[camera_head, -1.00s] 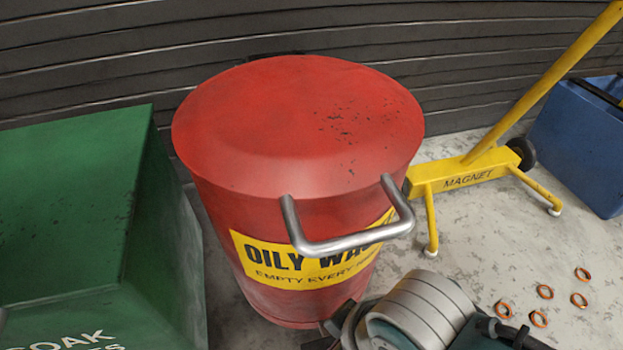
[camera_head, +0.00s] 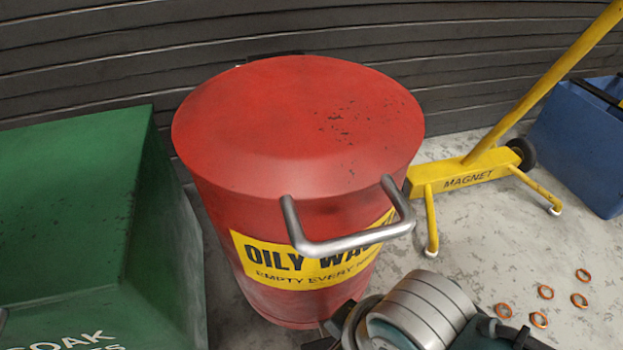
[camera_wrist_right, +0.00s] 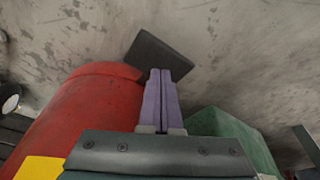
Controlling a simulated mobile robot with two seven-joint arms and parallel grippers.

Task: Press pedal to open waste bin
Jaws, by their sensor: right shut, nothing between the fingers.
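The red waste bin (camera_head: 300,120) stands upright with its lid down. It has a grey metal handle (camera_head: 350,242) and a yellow "OILY WASTE" label. In the right wrist view the bin (camera_wrist_right: 85,120) is at the left. A dark flat pedal (camera_wrist_right: 158,58) sticks out at the bin's base there. My right gripper (camera_wrist_right: 160,72) is shut and empty, its purple fingertips at the pedal's near edge in the picture. I cannot tell whether they touch it. In the head view my right arm covers the bin's lower front, and the pedal is hidden. My left gripper is not seen.
A green box (camera_head: 70,210) stands close at the bin's left. A yellow magnet stand (camera_head: 470,175) and a blue container (camera_head: 580,145) are at the right. Several orange rings (camera_head: 545,292) lie on the floor. A slatted dark wall (camera_head: 150,50) is behind.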

